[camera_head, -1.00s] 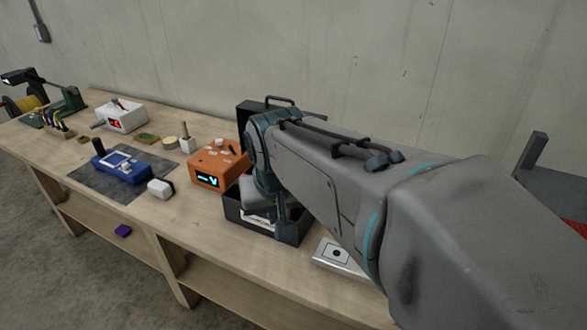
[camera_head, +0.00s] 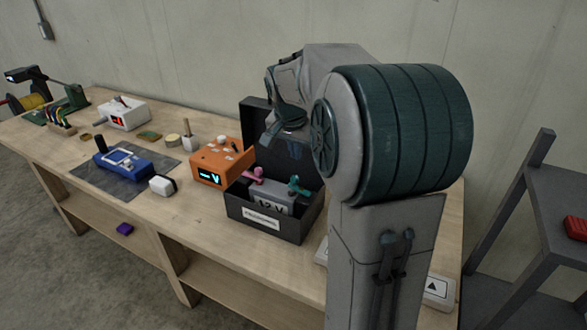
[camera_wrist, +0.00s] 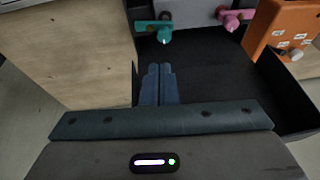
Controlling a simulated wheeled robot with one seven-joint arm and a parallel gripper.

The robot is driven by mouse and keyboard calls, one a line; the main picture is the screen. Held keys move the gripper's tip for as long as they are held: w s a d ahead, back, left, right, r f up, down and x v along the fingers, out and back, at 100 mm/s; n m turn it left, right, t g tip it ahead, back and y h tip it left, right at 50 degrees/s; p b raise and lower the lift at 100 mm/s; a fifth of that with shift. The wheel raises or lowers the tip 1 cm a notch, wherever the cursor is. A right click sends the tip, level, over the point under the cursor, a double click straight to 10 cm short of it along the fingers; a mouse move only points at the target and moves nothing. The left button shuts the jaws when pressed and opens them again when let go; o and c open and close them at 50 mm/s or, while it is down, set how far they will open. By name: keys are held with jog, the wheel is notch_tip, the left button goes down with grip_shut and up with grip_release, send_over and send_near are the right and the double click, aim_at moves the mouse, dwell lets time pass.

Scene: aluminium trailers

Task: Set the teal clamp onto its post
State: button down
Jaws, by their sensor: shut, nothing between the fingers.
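The teal clamp (camera_head: 298,187) is at the right end of the grey 12 V battery (camera_head: 268,201), inside a black open case (camera_head: 262,224). It also shows in the wrist view (camera_wrist: 152,27), at the battery's edge. I cannot tell whether it sits fully down around its post. A pink clamp (camera_head: 253,175) is at the battery's other end and shows in the wrist view (camera_wrist: 235,16). My gripper (camera_wrist: 159,68) is shut and empty, its fingertips apart from the teal clamp. In the head view, its dark fingers (camera_head: 293,149) are above the case, before its raised lid.
An orange meter (camera_head: 216,163) stands close to the case's left side. A blue device (camera_head: 123,164) on a dark mat and a white block (camera_head: 161,186) lie farther left. A grey stand (camera_head: 525,205) is at the right. The bench front (camera_head: 185,232) is clear.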

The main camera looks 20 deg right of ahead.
aim_at(296, 178)
jog(key=x, duration=0.2)
jog(key=p+x, duration=0.1)
jog(key=x, duration=0.2)
jog(key=a+x, duration=0.1)
jog(key=x, duration=0.2)
jog(key=shift+f+p, duration=0.3)
